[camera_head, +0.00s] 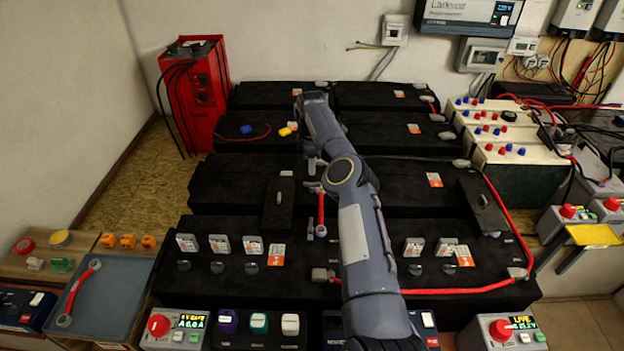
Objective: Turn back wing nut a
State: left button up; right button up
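My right arm comes in from the bottom and reaches over the black battery blocks. Its gripper (313,166) seems to point down beside the forearm, mostly hidden behind it; only small grey parts show, and its opening cannot be made out. Just below it, a short red link (321,208) runs between grey terminal fittings, the upper one (312,187) close to the gripper and the lower one (321,232) farther forward. Any wing nut there is too small to tell apart, and I cannot read which is a. Contact cannot be told. My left gripper is out of view.
Black covers with grey handles lie on the batteries at left (278,203) and right (483,205). A red cable (522,235) runs along the right side. A red charger (196,95) stands at the back left.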

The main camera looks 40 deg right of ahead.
aim_at(312, 183)
notch_tip(312, 183, down, 7)
jog(key=shift+f, duration=0.15)
dwell(0.4)
grip_shut()
